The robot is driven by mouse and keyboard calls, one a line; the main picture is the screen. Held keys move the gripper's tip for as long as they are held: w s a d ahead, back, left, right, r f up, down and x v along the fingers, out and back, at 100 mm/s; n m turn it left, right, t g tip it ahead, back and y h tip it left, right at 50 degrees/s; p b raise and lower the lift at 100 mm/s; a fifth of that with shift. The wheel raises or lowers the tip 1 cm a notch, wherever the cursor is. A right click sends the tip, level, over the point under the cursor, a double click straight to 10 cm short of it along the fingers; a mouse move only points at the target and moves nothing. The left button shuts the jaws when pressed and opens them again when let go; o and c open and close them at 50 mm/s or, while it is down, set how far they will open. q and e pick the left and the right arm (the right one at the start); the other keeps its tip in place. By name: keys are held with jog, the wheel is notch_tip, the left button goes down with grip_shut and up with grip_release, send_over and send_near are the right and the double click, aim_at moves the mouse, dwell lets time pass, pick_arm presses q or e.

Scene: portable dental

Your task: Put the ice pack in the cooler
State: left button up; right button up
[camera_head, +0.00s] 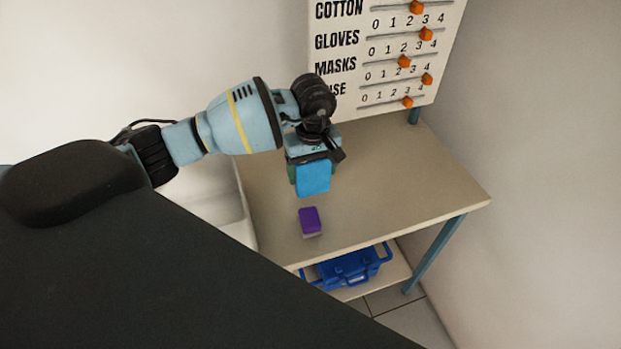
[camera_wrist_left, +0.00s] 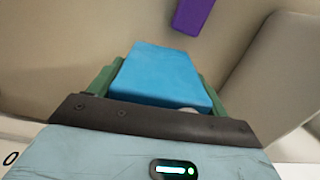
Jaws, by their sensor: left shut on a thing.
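My left gripper (camera_head: 313,165) is over the table and shut on a flat light-blue block, the ice pack (camera_head: 313,179). The pack also shows between the green fingers in the left wrist view (camera_wrist_left: 163,76). It appears to be held above the tabletop, though the gap is hard to judge. No cooler can be made out for certain. A blue bin with handles (camera_head: 349,270) sits on the lower shelf, partly hidden by the tabletop. My right gripper is not in view.
A small purple block (camera_head: 309,220) lies on the table (camera_head: 410,180) in front of the pack; it also shows in the left wrist view (camera_wrist_left: 193,15). A supply board with orange sliders (camera_head: 385,55) stands behind. The table's right side is clear. A pale, rimmed shape (camera_head: 222,205) adjoins its left edge.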

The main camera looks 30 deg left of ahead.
aim_at(312, 181)
pick_arm(q)
jog(key=shift+f, duration=1.85)
jog(key=shift+f, duration=0.15)
jog(key=o, duration=1.2)
notch_tip(312, 181, up, 12)
jog(key=shift+r, duration=0.15)
